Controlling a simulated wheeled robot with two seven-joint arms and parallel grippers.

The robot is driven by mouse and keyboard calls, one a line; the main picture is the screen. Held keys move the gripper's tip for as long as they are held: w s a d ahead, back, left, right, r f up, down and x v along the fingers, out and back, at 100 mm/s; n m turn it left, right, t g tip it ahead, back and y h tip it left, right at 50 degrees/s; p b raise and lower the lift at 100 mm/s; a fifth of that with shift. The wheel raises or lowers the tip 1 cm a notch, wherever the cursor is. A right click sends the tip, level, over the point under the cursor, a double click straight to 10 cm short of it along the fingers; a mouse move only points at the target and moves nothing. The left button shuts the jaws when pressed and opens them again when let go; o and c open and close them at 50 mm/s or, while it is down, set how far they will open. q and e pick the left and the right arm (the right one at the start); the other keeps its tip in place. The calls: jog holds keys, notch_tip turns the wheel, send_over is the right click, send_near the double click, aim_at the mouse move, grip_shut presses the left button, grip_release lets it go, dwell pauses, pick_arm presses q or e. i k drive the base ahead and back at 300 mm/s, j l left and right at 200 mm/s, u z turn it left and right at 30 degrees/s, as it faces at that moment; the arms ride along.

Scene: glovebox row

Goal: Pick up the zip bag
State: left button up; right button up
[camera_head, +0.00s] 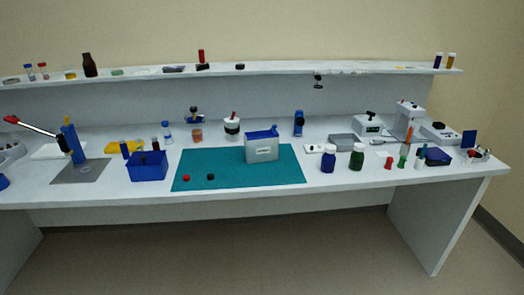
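I cannot pick out the zip bag with certainty at this size. Flat pale items that could be a bag lie on the upper shelf, one at the left (145,71) and a small one at the right (404,67). Another small pale flat item (383,153) lies on the bench at the right. Neither of my grippers shows in the head view, so I cannot see what they hold.
A long white bench (330,192) carries a teal mat (230,181) with a grey-white box (262,149) and two small caps. A blue bin (147,167), a blue lever press (71,143), bottles and instruments stand around. The mat's front right and the bench's front edge are clear.

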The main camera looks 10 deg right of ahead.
aim_at(260, 146)
jog(key=i+l, duration=0.2)
jog(key=i, duration=0.4)
jog(key=i+l, duration=0.15)
jog(key=i, duration=0.4)
jog(key=i+l, duration=0.2)
jog(key=i, duration=0.4)
jog(key=k+l+u, duration=0.25)
jog(key=l, duration=0.2)
